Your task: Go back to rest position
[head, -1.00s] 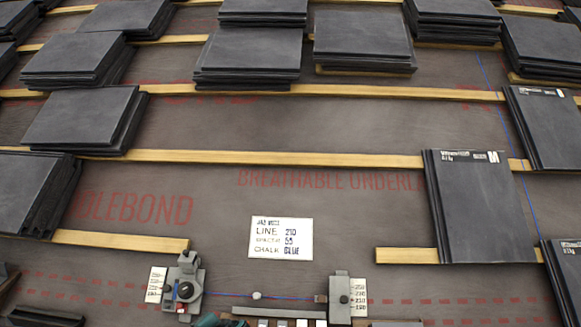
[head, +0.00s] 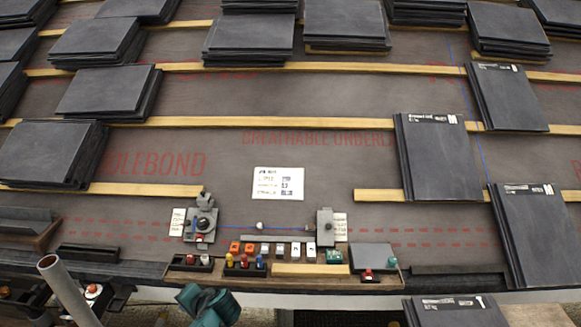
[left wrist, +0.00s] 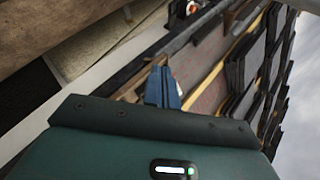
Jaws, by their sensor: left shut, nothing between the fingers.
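My left gripper (left wrist: 163,88) shows in the left wrist view, its blue fingers together with nothing between them. It is in the air, with the roof edge and slates beyond it. In the head view a teal part, likely of my own arm, shows at the bottom; the fingers cannot be made out there. My right gripper is in neither view. A left line holder (head: 201,224) with a dark knob and a right line holder (head: 325,230) stand on the underlay, with a thin blue line between them. A white card (head: 278,183) lies behind them.
Slate stacks (head: 97,38) rest along wooden battens (head: 250,122). A row of small coloured and white blocks (head: 265,249) sits near the front edge. A grey tube (head: 68,288) rises at the lower left. Bare underlay (head: 330,95) lies between battens.

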